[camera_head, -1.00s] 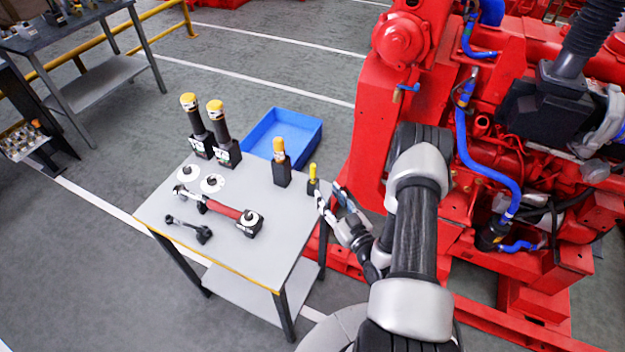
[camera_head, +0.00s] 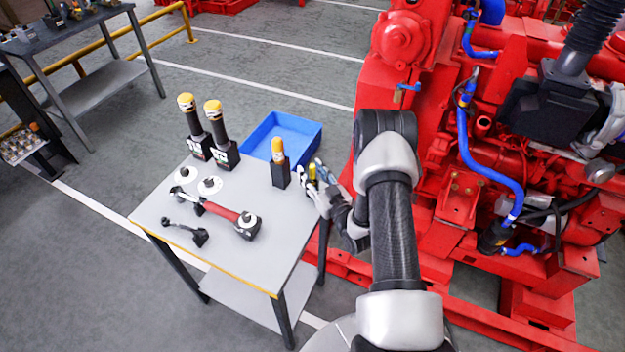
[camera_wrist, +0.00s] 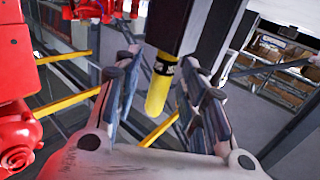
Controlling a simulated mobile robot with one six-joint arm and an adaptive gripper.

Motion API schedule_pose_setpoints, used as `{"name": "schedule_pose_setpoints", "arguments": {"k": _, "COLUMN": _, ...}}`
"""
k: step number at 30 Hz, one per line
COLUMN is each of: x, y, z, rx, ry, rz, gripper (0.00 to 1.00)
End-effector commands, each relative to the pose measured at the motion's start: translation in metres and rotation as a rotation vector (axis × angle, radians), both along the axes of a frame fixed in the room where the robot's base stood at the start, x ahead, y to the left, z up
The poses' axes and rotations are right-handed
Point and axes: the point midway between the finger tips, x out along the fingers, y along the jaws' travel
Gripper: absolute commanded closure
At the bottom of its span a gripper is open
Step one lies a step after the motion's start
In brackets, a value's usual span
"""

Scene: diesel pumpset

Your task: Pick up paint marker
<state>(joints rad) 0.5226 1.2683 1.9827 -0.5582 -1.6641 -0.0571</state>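A slim yellow marker (camera_head: 312,171), which I take for the paint marker, stands upright in a small black holder at the right corner of the grey table (camera_head: 262,262). It also shows in the wrist view (camera_wrist: 159,88), its yellow end between my fingers and its other end at the dark holder (camera_wrist: 178,25). My gripper (camera_head: 311,175) is at the marker, with one finger on each side. In the wrist view my gripper (camera_wrist: 157,90) is open, with a visible gap between the marker and the fingers. The holder is partly hidden by my fingers in the head view.
An orange-topped tool (camera_head: 279,162) in a black holder stands just left of my gripper. Two taller yellow-topped tools (camera_head: 218,135) and a red-handled wrench (camera_head: 222,211) are farther left. The red engine (camera_head: 440,200) stands close on the right.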

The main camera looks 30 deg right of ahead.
Motion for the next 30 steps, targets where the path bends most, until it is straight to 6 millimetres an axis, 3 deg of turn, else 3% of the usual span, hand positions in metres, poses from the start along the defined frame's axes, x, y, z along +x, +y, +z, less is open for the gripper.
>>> {"name": "schedule_pose_setpoints", "arguments": {"k": 2, "x": -0.0003, "y": -0.0001, "z": 0.0001, "rx": 0.000, "ry": 0.000, "rz": 0.000, "gripper": 0.62}}
{"name": "schedule_pose_setpoints", "arguments": {"k": 19, "x": -0.0007, "y": 0.0000, "z": -0.0002, "rx": 0.000, "ry": 0.001, "rz": 0.000, "gripper": 1.00}}
{"name": "schedule_pose_setpoints", "arguments": {"k": 30, "x": -0.0006, "y": -0.0001, "z": 0.0035, "rx": -0.001, "ry": 0.000, "rz": 0.000, "gripper": 1.00}}
